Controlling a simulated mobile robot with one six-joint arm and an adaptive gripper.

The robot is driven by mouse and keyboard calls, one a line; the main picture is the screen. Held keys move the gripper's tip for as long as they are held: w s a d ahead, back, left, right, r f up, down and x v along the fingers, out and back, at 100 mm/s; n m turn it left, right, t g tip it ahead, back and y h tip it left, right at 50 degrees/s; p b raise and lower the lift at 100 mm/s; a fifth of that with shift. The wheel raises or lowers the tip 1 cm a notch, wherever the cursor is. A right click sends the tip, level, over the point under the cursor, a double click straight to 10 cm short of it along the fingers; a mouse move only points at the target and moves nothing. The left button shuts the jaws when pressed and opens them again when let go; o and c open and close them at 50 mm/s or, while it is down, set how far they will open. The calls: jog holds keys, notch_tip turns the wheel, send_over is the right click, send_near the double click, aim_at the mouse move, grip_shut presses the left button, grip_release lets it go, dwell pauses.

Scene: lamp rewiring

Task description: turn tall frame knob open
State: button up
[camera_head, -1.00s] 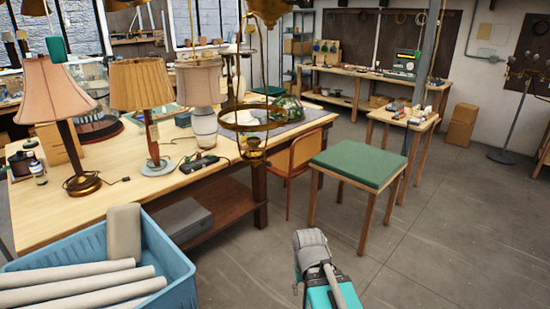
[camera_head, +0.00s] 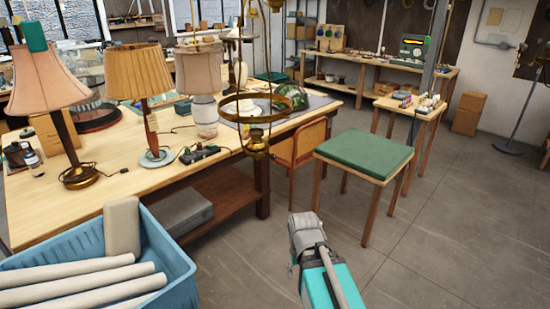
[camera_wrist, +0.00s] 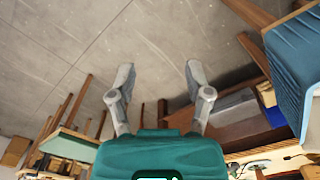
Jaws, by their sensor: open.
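I cannot make out a knob in either view. A tall brass frame with a ring (camera_head: 253,119) hangs in front of the workbench in the head view; any knob on it is too small to tell. My arm (camera_head: 325,265) reaches up from the bottom edge of the head view, well below and right of this frame. My gripper (camera_wrist: 160,77) shows in the wrist view with its two fingers wide apart. It is empty, with bare floor beyond it.
The wooden workbench (camera_head: 110,205) carries several shaded lamps. A blue crate (camera_head: 175,262) with pale rolls stands at the lower left. A green-topped stool (camera_head: 362,155) and an orange chair (camera_head: 303,145) stand right of the bench. The floor (camera_head: 450,240) at right is clear.

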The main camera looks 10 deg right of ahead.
jog(key=w+a+n+t+y+b, duration=0.2)
jog(key=w+a+y, duration=0.15)
jog(key=w, duration=0.55)
jog(key=n+t+y+b, duration=0.25)
jog(key=t+y, duration=0.45)
jog(key=t, duration=0.6)
send_near(275, 158)
jog(key=shift+s+d+r+m+b, duration=0.15)
jog(key=shift+s+d+m+b, duration=0.1)
jog(key=shift+s+d, duration=0.3)
jog(key=shift+s+d+r+m+b, duration=0.2)
jog(key=shift+s+d, duration=0.2)
jog(key=shift+s, duration=0.25)
jog(key=shift+a+f, duration=0.1)
jog(key=x, duration=1.3)
jog(key=shift+w+a+f, duration=0.2)
jog(key=shift+w+a, duration=0.05)
jog(key=shift+a, duration=0.1)
jog(key=shift+c, duration=0.2)
grip_shut()
